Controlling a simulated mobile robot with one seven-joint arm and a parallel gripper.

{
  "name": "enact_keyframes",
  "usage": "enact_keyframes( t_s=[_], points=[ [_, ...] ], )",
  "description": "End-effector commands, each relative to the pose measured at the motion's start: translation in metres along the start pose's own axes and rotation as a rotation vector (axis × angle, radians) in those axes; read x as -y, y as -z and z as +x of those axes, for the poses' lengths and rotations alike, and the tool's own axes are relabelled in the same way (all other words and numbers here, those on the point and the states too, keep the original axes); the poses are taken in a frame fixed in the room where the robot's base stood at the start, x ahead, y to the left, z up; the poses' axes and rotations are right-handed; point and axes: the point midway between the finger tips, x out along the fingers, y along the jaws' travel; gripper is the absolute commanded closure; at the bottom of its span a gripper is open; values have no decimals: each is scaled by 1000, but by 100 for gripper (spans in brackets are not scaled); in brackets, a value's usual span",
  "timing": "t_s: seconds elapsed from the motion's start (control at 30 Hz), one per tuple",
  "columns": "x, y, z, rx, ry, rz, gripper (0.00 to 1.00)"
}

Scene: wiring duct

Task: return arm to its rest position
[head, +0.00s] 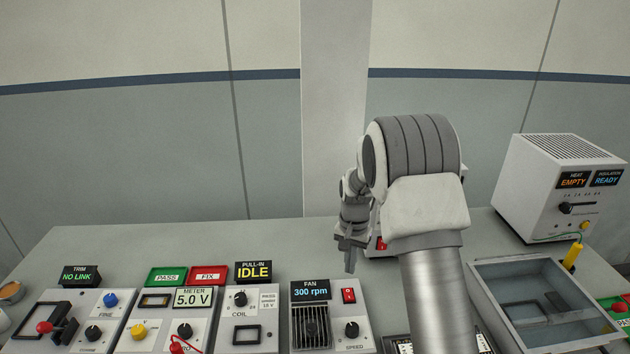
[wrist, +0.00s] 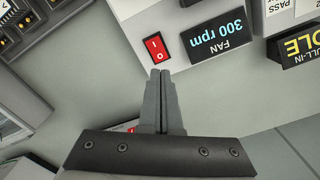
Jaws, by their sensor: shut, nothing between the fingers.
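My gripper (head: 347,256) hangs over the bench just behind the fan box (head: 338,322), at the end of my raised, bent arm. In the wrist view my gripper (wrist: 161,75) has its two grey fingers together, with nothing between them. The fingertips appear near the red rocker switch (wrist: 155,47) of the fan box, beside its "300 rpm" display (wrist: 217,38). I cannot tell whether they touch the box. In the head view the red switch (head: 348,295) is clear of the fingers. My forearm hides part of the bench to the right of the fan box.
Left of the fan box stand the pull-in box (head: 250,330), meter box (head: 165,325) and trim box (head: 75,320). Right are a grey open-topped bin (head: 530,300) and a white heat unit (head: 560,185). The bench's back left (head: 190,240) is bare; a wall stands behind.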

Motion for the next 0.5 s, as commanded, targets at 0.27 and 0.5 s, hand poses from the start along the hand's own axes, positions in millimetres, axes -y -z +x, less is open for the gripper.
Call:
enact_keyframes(
  t_s=[0.27,0.5],
  points=[
    [-8,-15,-60,-46,35,-50,100],
    [-25,-46,-128,-106,73,-122,100]
  ],
)
